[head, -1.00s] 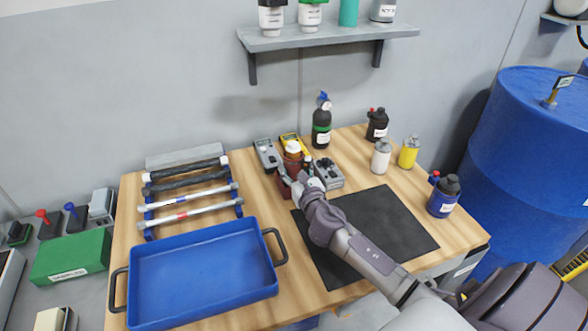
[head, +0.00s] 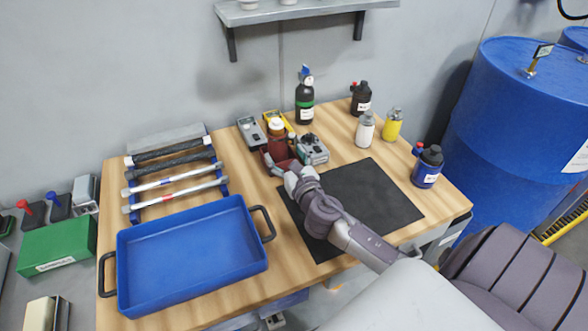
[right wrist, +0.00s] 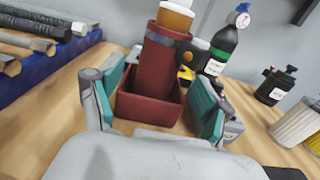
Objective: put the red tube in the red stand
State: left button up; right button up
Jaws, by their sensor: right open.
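The red tube (right wrist: 163,62) with a white-and-orange top stands in the open red stand (right wrist: 150,108) in the right wrist view. Its lower end is inside the stand's walls, and it leans a little in that view. In the head view the red tube (head: 277,137) and the red stand (head: 268,160) sit near the table's back, partly hidden by my right gripper. My right gripper (right wrist: 160,98) is open, with one teal-padded finger on each side of the stand. Whether the fingers touch the stand is unclear. My left gripper is not in view.
Meters (head: 250,131) and a grey device (head: 312,149) stand close around the stand. A dark bottle (head: 305,100) is behind it. A blue tray (head: 190,255) and a rack of rods (head: 176,168) lie left. A black mat (head: 372,200) is right, with bottles beyond.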

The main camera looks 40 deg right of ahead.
jog(key=v, duration=0.7)
jog(key=shift+s+b, duration=0.1)
jog(key=shift+b, duration=0.2)
